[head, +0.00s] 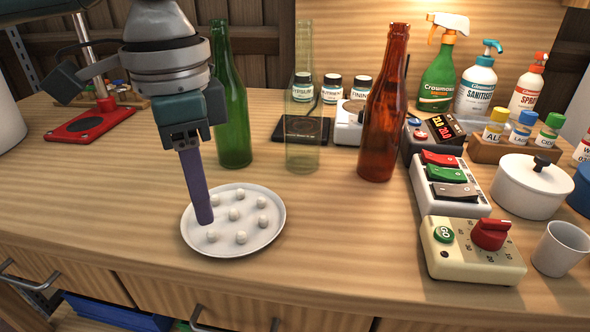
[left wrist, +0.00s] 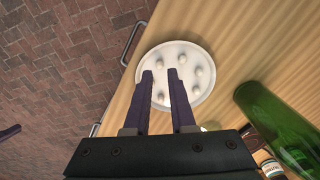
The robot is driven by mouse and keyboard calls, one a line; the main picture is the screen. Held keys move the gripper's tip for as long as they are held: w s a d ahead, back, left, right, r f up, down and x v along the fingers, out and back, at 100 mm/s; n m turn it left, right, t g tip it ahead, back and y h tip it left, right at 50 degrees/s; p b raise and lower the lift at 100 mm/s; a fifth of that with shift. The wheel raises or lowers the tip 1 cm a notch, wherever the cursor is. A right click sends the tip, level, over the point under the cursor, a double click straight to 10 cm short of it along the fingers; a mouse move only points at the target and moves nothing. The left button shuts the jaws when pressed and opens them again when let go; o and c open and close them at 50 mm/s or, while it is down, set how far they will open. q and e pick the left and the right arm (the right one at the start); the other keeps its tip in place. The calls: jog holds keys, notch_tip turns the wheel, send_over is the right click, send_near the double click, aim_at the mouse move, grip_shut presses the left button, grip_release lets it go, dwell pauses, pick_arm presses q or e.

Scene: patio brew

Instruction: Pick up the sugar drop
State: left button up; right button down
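Several small white sugar drops (head: 241,237) lie spread on a round white plate (head: 270,243) near the table's front edge. The plate (left wrist: 207,66) and the drops (left wrist: 182,59) also show in the left wrist view. My left gripper (head: 204,222) points down over the plate's left part; in the head view its fingers overlap. In the left wrist view my left gripper (left wrist: 160,74) is open, with a drop (left wrist: 160,97) seen between its fingers and nothing held. Whether the fingertips touch the plate is unclear. A purple tip at that view's left edge seems to be my right gripper (left wrist: 10,132).
A green bottle (head: 231,110), a clear bottle (head: 303,130) and a brown bottle (head: 384,120) stand behind the plate. A switch box (head: 450,205), a dial box (head: 470,262), a white pot (head: 533,188) and a cup (head: 560,248) stand right. The table left of the plate is clear.

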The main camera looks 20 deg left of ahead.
aim_at(212, 231)
pick_arm(q)
notch_tip(212, 231, down, 4)
jog(key=shift+w+d+f+b, duration=0.1)
jog(key=shift+d+b, duration=0.05)
jog(key=shift+b, duration=0.25)
grip_shut()
